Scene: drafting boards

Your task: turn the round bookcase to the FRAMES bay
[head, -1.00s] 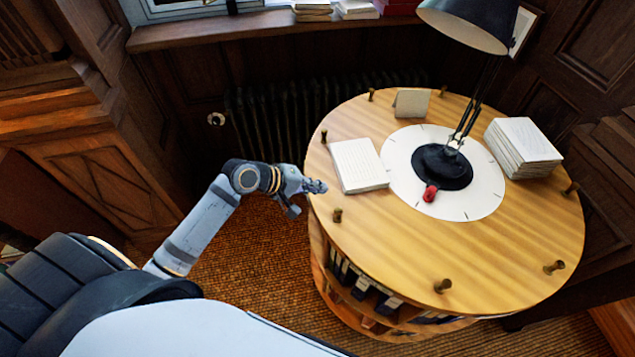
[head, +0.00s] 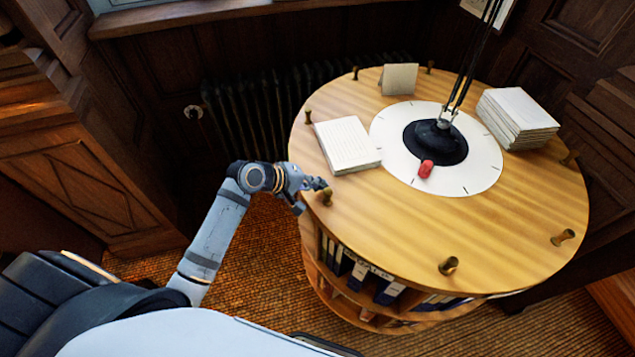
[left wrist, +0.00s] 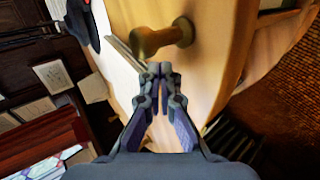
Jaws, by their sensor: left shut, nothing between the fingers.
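The round bookcase (head: 400,230) has a wooden top with brass pegs around its rim. Books and binders show on its shelves below. A label (head: 368,268) shows at the near-left shelf edge, too small to read surely; I cannot make out FRAMES. My left gripper (head: 318,184) is shut and empty at the top's left rim, right beside a brass peg (head: 326,197). In the left wrist view, the shut fingertips (left wrist: 160,70) are just short of the peg (left wrist: 158,38); I cannot tell whether they touch it. My right gripper is out of view.
A white dial (head: 395,160) with tick marks lies on the top, with a black lamp base (head: 436,143) and a red marker (head: 426,170). A paper pad (head: 346,145), a card (head: 398,79) and a paper stack (head: 518,118) stand around it. A radiator (head: 260,120) is behind.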

